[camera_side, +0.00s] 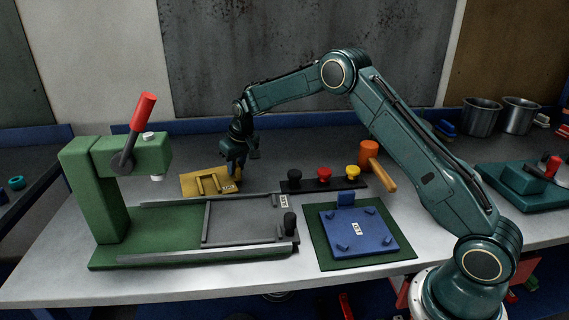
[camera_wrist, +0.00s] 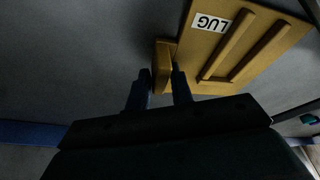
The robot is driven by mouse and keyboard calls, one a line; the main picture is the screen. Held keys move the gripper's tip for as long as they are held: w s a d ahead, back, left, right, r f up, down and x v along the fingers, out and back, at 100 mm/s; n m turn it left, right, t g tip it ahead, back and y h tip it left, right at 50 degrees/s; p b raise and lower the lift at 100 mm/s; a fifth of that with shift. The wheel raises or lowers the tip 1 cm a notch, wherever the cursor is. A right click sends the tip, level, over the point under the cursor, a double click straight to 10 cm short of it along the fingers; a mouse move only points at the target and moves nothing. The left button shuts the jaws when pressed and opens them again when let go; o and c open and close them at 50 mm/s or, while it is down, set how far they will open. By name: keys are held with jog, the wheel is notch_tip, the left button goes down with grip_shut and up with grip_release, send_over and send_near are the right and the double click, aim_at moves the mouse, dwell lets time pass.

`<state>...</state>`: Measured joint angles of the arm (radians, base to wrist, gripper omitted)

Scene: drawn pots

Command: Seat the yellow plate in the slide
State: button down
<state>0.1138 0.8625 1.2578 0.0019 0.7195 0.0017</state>
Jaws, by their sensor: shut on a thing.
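The yellow plate (camera_side: 203,184) lies flat on the grey bench behind the green press, with two raised bars on it. In the wrist view the plate (camera_wrist: 240,40) shows a white LUG label and an upright tab at its near edge. My gripper (camera_side: 238,172) reaches down at the plate's right end. In the wrist view its two blue fingers (camera_wrist: 161,72) are shut on the tab, one on each side. The slide (camera_side: 243,224) is a grey tray between rails on the press's green base, in front of the plate; it looks empty.
The green press (camera_side: 95,190) with a red-handled lever stands at left. A black strip with red and yellow knobs (camera_side: 323,178) and an orange mallet (camera_side: 372,165) lie right of my gripper. A blue plate (camera_side: 360,232) sits on a green mat. A black knob (camera_side: 290,224) stands at the slide's right end.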

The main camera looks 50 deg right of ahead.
jog(key=shift+a+r, duration=0.1)
jog(key=shift+r, duration=0.1)
jog(key=shift+a+r, duration=0.1)
jog(key=shift+r, duration=1.75)
jog(key=shift+s+a+r, duration=0.25)
jog(key=shift+s+r, duration=0.1)
jog(key=shift+s, duration=0.15)
jog(key=s+a+r+m, duration=0.1)
jog(key=s+a+r, duration=0.2)
jog(key=s, duration=0.4)
jog(key=s+a+r+m, duration=0.1)
jog(key=s+a+r, duration=0.15)
jog(key=s, duration=0.45)
jog(key=s+a+r+m+g+h, duration=0.1)
jog(key=s+r+m, duration=0.2)
jog(key=r, duration=0.4)
jog(key=s+a+r+m+h, duration=0.1)
jog(key=s+r+m, duration=0.25)
jog(key=r, duration=0.35)
notch_tip(320, 180, down, 16)
jog(key=shift+a+n, duration=0.15)
jog(key=shift+n, duration=0.3)
